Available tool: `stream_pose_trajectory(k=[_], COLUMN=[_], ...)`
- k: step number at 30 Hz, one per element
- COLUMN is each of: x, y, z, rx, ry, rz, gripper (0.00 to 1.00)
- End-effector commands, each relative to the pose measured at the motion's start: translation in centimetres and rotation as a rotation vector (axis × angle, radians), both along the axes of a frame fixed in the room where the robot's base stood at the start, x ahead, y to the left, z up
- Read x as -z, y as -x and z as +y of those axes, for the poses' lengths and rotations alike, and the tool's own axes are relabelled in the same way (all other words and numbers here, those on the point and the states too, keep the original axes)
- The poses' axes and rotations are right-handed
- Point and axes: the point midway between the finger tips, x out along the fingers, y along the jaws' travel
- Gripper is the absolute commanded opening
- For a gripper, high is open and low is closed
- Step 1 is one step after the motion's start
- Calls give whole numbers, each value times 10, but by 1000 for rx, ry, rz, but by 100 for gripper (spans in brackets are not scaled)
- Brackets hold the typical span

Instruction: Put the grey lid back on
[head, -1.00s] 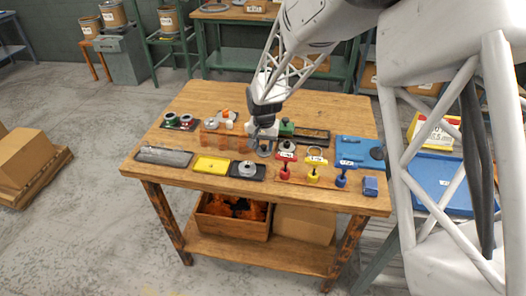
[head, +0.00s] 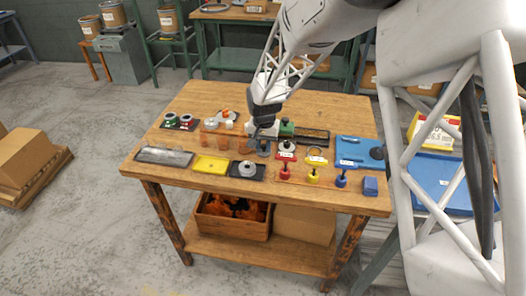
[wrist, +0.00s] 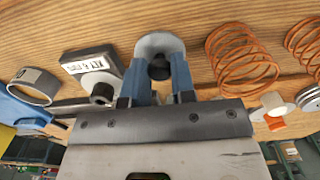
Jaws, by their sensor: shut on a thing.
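The grey lid (wrist: 158,44) is a round grey disc with a dark knob, seen at the top middle of the wrist view. The blue fingers of my gripper (wrist: 158,75) stand on either side of the knob and are shut on it. In the head view my gripper (head: 264,132) points down over the middle of the workbench, with the grey lid (head: 263,150) just below it. The gripper hides part of the area behind it. I cannot tell whether the lid touches anything beneath.
Copper coils (wrist: 240,60) stand beside the lid. A labelled dark block (wrist: 88,60) and a labelled ring (wrist: 34,86) lie on its other side. A yellow tray (head: 211,166), a dark tray (head: 247,170) and coloured knobs (head: 312,176) line the bench front. A blue board (head: 352,148) lies at right.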

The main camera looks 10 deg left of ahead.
Motion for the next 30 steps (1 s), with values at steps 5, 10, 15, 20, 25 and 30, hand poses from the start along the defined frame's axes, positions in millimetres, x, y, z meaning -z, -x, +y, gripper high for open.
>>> stream_pose_trajectory(k=[5,10,15,20,25,30], x=[-4,-8,-11,-11,-12,-14], y=[0,0,0,0,0,0], z=[0,0,0,0,0,-2], rx=[0,0,0,0,0,7], ry=[0,0,0,0,0,-1], rz=[-1,-1,-1,0,0,-3], gripper=[11,11,11,11,11,11])
